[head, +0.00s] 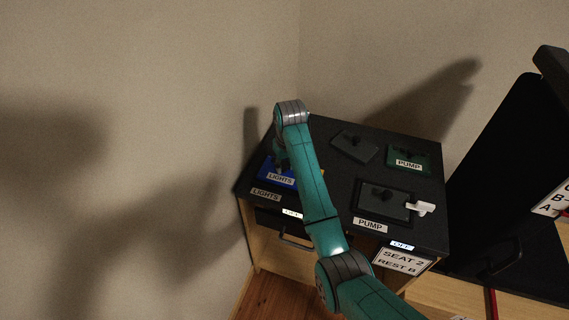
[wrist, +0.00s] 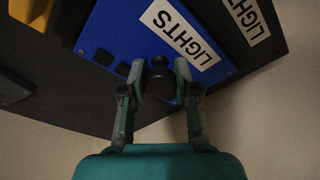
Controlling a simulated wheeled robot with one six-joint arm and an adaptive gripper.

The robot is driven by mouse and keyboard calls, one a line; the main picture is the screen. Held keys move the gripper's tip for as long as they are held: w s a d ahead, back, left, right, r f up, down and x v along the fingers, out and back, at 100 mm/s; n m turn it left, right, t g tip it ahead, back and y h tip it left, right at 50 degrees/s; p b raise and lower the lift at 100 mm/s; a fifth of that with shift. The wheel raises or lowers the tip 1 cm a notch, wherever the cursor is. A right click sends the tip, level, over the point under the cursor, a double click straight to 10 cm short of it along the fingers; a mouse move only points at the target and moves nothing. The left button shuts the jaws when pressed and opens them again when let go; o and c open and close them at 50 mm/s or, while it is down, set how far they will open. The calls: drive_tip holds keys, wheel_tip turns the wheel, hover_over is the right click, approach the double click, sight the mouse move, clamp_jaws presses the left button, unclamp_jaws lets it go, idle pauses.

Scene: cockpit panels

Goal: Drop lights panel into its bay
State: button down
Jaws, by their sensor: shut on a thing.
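The blue lights panel (head: 267,175) is at the left side of the black console top, just behind the console's own LIGHTS label (head: 265,194). In the wrist view the blue panel (wrist: 112,38) fills the upper middle, with a white LIGHTS label and a black knob near its edge. My gripper (wrist: 159,75) is shut on that knob, one finger on each side. In the head view my gripper (head: 282,160) is partly hidden by my arm. The bay itself is covered by the panel and arm. I cannot tell whether the panel is seated or held just above.
A green PUMP panel (head: 423,155) lies at the back right. A dark recessed plate (head: 354,146) is beside it. The framed pump bay (head: 372,197) has a white lever (head: 421,208) at its right. A wall stands close on the left. A dark upright panel (head: 510,180) stands to the right.

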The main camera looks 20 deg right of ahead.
sight(285, 164)
drive_tip(key=shift+f, duration=0.55)
drive_tip(key=c, duration=0.8)
unclamp_jaws()
drive_tip(key=shift+o, duration=0.2)
drive_tip(key=shift+s+d+r, duration=0.1)
drive_tip(key=shift+s+r, duration=0.1)
drive_tip(key=shift+r, duration=1.05)
drive_tip(key=shift+s+a+r, duration=0.1)
drive_tip(key=shift+s+r, duration=0.05)
drive_tip(key=shift+r, duration=1.05)
drive_tip(key=shift+s+d+r, duration=0.1)
drive_tip(key=shift+s+r, duration=0.1)
drive_tip(key=shift+r, duration=1.05)
